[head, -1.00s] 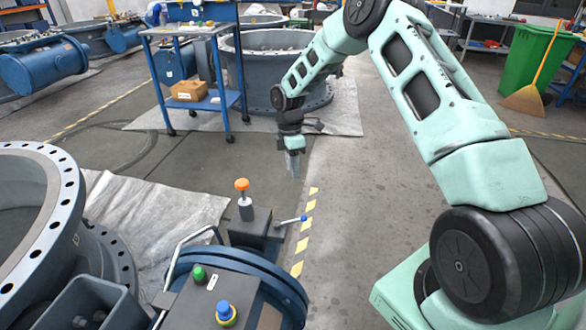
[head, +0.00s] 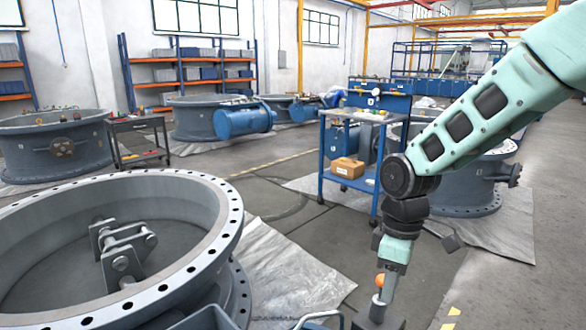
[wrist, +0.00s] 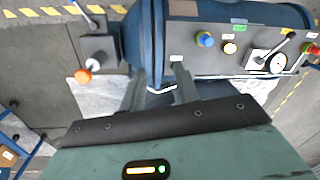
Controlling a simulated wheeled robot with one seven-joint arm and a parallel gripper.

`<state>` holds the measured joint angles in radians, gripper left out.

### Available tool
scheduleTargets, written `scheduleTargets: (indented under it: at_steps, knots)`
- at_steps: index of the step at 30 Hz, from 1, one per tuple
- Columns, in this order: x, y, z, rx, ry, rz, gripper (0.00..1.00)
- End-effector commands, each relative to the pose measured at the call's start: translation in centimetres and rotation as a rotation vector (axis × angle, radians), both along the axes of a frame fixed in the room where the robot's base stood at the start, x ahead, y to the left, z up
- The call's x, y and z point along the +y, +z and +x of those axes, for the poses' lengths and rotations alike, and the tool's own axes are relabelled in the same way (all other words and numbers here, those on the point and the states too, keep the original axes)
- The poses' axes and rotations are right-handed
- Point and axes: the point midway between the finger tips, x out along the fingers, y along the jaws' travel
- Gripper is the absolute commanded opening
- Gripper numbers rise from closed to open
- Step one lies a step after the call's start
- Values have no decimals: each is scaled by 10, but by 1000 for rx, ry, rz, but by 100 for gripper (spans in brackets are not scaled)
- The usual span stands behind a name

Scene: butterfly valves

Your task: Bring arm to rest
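My gripper (head: 388,296) hangs from my pale green arm at the right of the head view, pointing down. In the wrist view its two fingers (wrist: 159,82) stand apart with nothing between them, so it is open and empty. Below it in the head view is an orange-knobbed lever (head: 379,280) on a dark block, partly overlapped by the gripper. The same orange knob (wrist: 82,76) is left of the fingers in the wrist view, apart from them. A blue valve body with a control panel (wrist: 220,63) lies beyond the fingertips.
The panel carries a blue button (wrist: 205,39), a lit button (wrist: 230,48) and a black lever beside a white dial (wrist: 278,63). A large grey valve ring (head: 190,290) fills the head view's lower left. A blue cart (head: 350,184) with a cardboard box stands behind my gripper.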

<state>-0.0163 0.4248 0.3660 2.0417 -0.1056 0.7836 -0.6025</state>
Motion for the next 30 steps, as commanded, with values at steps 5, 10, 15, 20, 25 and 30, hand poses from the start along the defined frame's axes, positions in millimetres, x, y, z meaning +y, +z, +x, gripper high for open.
scheduleTargets:
  at_steps: [5, 10, 15, 20, 25, 30]
  knots:
    - [36, 28, -79, -32, -105, -12, 32]
    - [46, 40, -145, -55, -217, -15, 32]
    - [44, 44, -196, -76, -314, -12, 32]
    - [40, 62, -220, -84, -376, -7, 32]
    - [40, 95, -219, -83, -374, -8, 32]
    - [40, 134, -219, -83, -374, -8, 32]
